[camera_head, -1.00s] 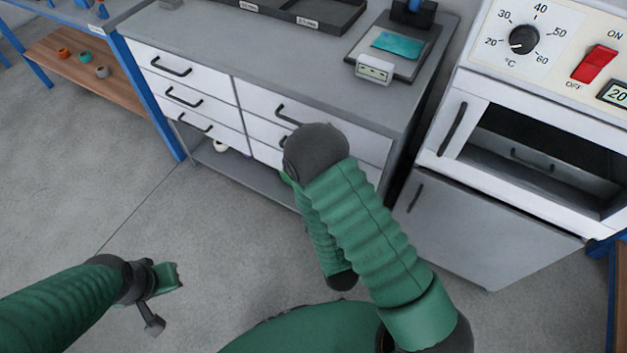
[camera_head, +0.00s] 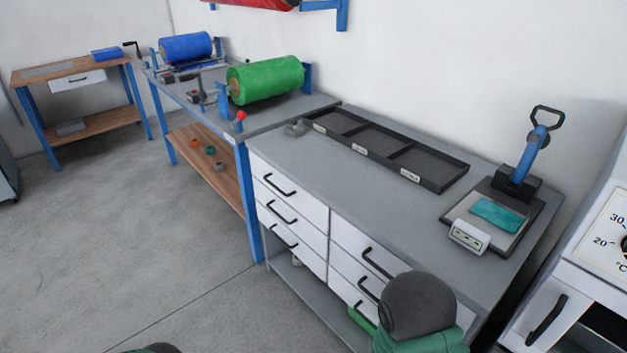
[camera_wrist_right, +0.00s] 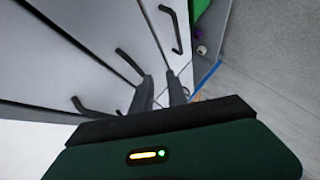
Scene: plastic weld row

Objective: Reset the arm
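In the head view, only my right arm's dark rounded joint and green sleeve show at the lower right, in front of the drawer cabinet (camera_head: 290,238). My right gripper is not seen there. In the right wrist view, my right gripper (camera_wrist_right: 160,84) shows two dark fingers with a narrow gap between them and nothing held. It is in front of white drawer fronts with black handles (camera_wrist_right: 125,65); whether it touches them I cannot tell. My left gripper is out of view; only a small dark and green piece of my own body shows at the bottom edge.
The grey worktop holds a black three-part tray (camera_head: 388,152) and a press with a blue lever (camera_head: 528,160). A white oven-like unit (camera_head: 560,290) stands at the right. Benches with a green roll (camera_head: 265,80) and a blue roll (camera_head: 186,47) stand behind. The floor at left is clear.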

